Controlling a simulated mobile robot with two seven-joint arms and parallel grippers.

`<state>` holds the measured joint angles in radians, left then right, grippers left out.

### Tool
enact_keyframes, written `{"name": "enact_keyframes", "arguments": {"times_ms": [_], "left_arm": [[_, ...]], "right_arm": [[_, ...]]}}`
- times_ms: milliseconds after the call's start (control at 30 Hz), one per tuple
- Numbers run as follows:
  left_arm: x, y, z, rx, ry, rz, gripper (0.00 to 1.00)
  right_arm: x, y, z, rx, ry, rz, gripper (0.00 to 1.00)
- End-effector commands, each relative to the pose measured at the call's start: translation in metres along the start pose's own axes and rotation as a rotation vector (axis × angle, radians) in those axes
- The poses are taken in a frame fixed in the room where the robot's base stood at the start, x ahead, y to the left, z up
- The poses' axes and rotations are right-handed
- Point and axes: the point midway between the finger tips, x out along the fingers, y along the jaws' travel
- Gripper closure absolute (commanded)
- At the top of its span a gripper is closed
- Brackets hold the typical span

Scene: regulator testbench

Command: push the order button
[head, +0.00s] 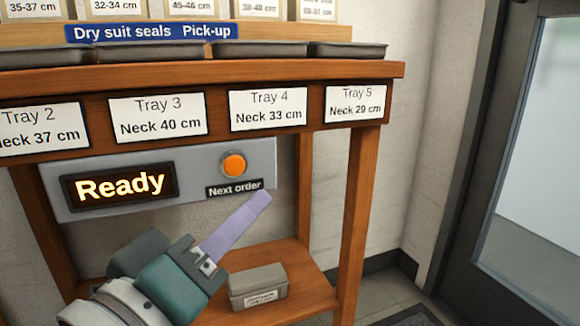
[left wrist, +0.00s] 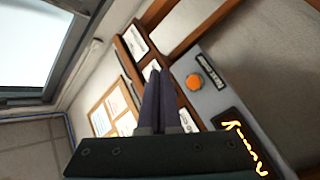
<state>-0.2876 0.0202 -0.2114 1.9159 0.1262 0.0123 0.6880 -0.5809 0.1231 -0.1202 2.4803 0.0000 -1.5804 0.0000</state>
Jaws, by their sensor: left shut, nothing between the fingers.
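The order button (head: 234,165) is an orange round button in a silver ring on a grey panel (head: 215,155), above a "Next order" label (head: 234,188). It also shows in the left wrist view (left wrist: 194,82), to the right of my fingers. My left gripper (head: 264,197) is shut and empty, its purple fingers pointing up and right. In the head view its fingertips are just below and right of the label, and a gap to the button shows. In the left wrist view the shut fingers (left wrist: 159,75) extend up. My right gripper is not in view.
A lit "Ready" display (head: 120,187) sits left of the button. Above is a wooden shelf edge (head: 200,75) with tray labels and grey trays. A grey box (head: 258,286) stands on the lower shelf. A wooden leg (head: 357,220) is to the right, with a door (head: 530,170) beyond.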

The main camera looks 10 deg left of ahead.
Motion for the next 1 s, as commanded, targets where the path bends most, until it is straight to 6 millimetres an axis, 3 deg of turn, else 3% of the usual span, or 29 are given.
{"name": "enact_keyframes", "arguments": {"times_ms": [400, 533, 1000], "left_arm": [[0.038, -0.030, -0.027, 0.004, 0.003, 0.002, 1.00], [0.048, -0.036, -0.035, 0.002, 0.000, 0.001, 1.00], [0.058, -0.043, -0.042, -0.001, 0.000, -0.002, 1.00]], "right_arm": [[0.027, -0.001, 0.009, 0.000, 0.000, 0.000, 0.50], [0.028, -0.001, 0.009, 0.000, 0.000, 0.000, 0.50], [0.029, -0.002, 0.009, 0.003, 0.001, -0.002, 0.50]]}}
